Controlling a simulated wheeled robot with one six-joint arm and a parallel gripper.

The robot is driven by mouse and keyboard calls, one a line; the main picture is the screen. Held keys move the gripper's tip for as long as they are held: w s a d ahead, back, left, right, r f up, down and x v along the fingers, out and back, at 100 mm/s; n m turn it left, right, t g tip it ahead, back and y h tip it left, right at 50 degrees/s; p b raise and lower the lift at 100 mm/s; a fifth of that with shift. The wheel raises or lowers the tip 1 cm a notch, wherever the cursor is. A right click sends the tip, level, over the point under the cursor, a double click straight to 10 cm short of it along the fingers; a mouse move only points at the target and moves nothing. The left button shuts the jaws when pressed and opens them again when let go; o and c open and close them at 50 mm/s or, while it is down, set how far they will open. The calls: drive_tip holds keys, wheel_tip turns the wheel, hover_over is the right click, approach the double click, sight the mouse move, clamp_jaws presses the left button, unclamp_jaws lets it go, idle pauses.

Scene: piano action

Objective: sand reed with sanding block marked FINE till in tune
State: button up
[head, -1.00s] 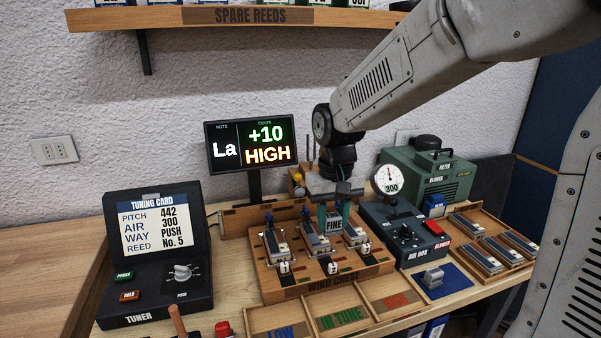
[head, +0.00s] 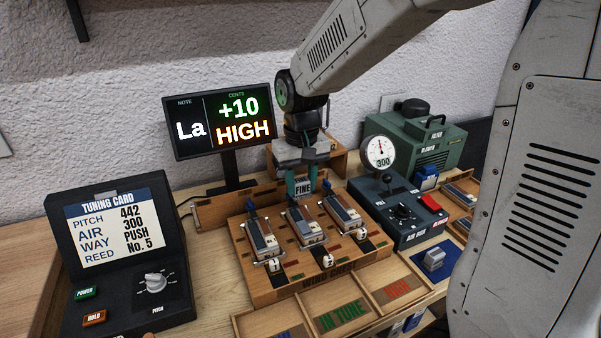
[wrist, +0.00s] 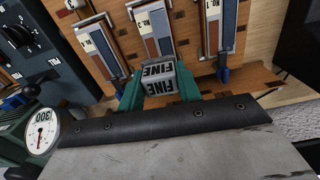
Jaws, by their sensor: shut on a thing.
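My gripper (head: 302,186) is shut on the grey sanding block marked FINE (head: 303,188). The other reed units stand left (head: 264,240) and right (head: 343,214). The tuner display (head: 222,122) reads La, +10 cents, HIGH. The tuning card (head: 118,224) reads pitch 442, air 300, way PUSH, reed No. 5.
The air box (head: 403,217) and its gauge (head: 379,152) at 300 stand right of the chest, with the green blower (head: 425,145) behind. Sorting trays (head: 345,306) lie in front. The tuner (head: 125,290) is at the left.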

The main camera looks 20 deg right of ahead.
sight(296, 217)
drive_tip(key=shift+s+f, duration=0.1)
drive_tip(key=shift+f, duration=2.75)
drive_tip(key=shift+a+r, duration=0.1)
drive_tip(key=shift+a, duration=0.05)
drive_tip(key=shift+c, duration=0.4)
drive_tip(key=shift+a, duration=0.3)
drive_tip(key=shift+a+f, duration=0.25)
drive_tip(key=shift+f, duration=0.05)
drive_tip(key=shift+a+r, duration=0.2)
drive_tip(key=shift+a, duration=0.2)
drive_tip(key=shift+d+f, duration=0.15)
drive_tip(key=shift+d, duration=0.9)
drive_tip(key=shift+a, duration=1.1)
wheel_tip(296, 217, up, 8)
idle(1.1)
